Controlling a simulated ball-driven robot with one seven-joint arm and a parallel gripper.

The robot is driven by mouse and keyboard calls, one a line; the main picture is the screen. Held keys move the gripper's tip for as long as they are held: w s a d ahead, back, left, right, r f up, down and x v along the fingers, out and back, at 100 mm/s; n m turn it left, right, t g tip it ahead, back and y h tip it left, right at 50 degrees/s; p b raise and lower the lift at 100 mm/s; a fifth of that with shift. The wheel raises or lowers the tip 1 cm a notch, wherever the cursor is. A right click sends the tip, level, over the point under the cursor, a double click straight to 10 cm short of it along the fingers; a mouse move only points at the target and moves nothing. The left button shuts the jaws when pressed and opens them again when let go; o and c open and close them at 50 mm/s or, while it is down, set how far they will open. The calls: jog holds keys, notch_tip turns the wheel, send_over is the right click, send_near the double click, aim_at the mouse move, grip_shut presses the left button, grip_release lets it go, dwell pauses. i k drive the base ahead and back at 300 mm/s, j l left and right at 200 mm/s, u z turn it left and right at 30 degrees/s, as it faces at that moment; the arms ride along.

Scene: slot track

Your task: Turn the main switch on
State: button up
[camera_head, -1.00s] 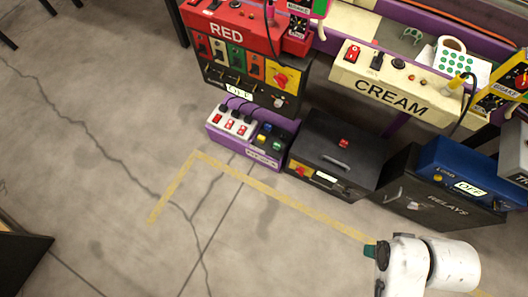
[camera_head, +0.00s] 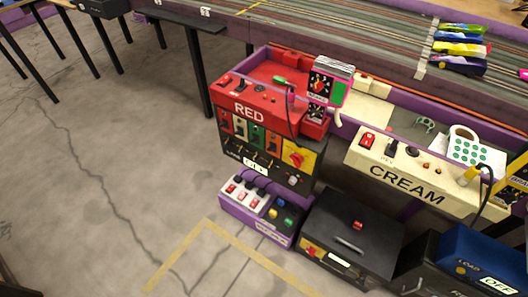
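Several switches show, and I cannot read which is labelled main. A red rotary switch on a yellow plate (camera_head: 297,158) sits on the front of the RED control box (camera_head: 262,105). Another small red-and-yellow switch (camera_head: 311,251) sits on the front of the low black box (camera_head: 348,235). A red rocker (camera_head: 367,140) sits on top of the CREAM panel (camera_head: 410,170). The switch positions are too small to tell. My gripper is not in view.
A purple-edged power strip (camera_head: 252,205) with rockers stands on the floor. A blue box (camera_head: 485,255) marked LOAD and OFF is at lower right. The slot track (camera_head: 350,35) with several cars (camera_head: 460,48) runs behind. Open concrete floor (camera_head: 90,170) lies left.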

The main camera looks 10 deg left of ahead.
aim_at(296, 158)
jog(key=i+u, duration=0.15)
jog(key=u, duration=0.2)
jog(key=i+u, duration=0.2)
jog(key=u, duration=0.15)
jog(key=i+l+u, duration=0.15)
jog(key=u, duration=0.2)
